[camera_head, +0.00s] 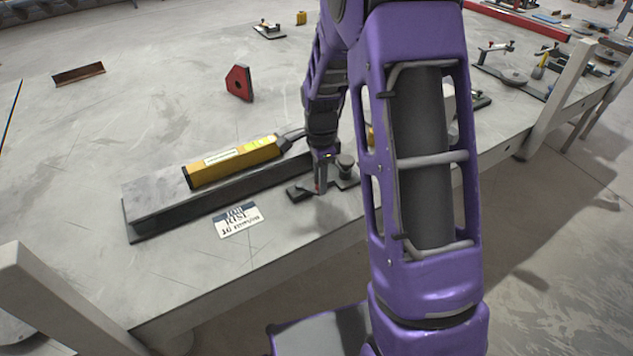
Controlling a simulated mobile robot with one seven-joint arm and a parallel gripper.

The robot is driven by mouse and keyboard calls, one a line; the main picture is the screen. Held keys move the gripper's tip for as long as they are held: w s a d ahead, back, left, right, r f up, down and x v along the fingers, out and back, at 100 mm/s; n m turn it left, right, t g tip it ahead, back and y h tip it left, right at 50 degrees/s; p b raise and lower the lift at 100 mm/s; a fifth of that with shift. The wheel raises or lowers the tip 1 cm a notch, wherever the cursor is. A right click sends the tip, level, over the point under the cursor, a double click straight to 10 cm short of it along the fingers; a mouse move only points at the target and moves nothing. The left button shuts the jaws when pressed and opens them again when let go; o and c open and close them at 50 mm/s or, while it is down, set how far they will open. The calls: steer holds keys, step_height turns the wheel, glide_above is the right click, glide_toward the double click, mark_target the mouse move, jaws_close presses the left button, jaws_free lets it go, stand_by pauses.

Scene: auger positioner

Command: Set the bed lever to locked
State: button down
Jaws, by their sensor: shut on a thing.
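My gripper (320,187) points down at a small dark fixture (299,193) near the table's front edge, just right of the long grey bed (150,205). The jaws are shut on a small part of this fixture, which looks to be the bed lever; the fingers mostly hide it, and its setting cannot be read. A dark round knob (346,164) stands just right of the fingers. A yellow block (236,162) with pale labels lies along the top of the bed, with a dark end piece toward my gripper.
A printed card (238,219) lies in front of the bed. A red angular block (239,83) and a brown metal angle piece (78,74) lie farther back on the grey table (130,120). Clamps (497,55) stand at the right. My purple arm hides the table's middle right.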

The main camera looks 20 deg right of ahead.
steer(key=n, duration=0.2)
steer(key=w+d+n, duration=0.1)
steer(key=shift+w+n, duration=0.3)
steer(key=shift+n, duration=0.1)
steer(key=shift+w+d+n+p, duration=0.15)
steer(key=shift+w+n, duration=0.3)
steer(key=shift+n, duration=0.4)
steer(key=shift+w+d+n+p, duration=0.15)
steer(key=shift+w+n, duration=0.25)
steer(key=shift+n, duration=0.45)
steer(key=c, duration=0.7)
jaws_free()
steer(key=shift+o, duration=0.2)
step_height(320, 180, up, 18)
steer(key=p, duration=0.2)
steer(key=shift+f, duration=0.25)
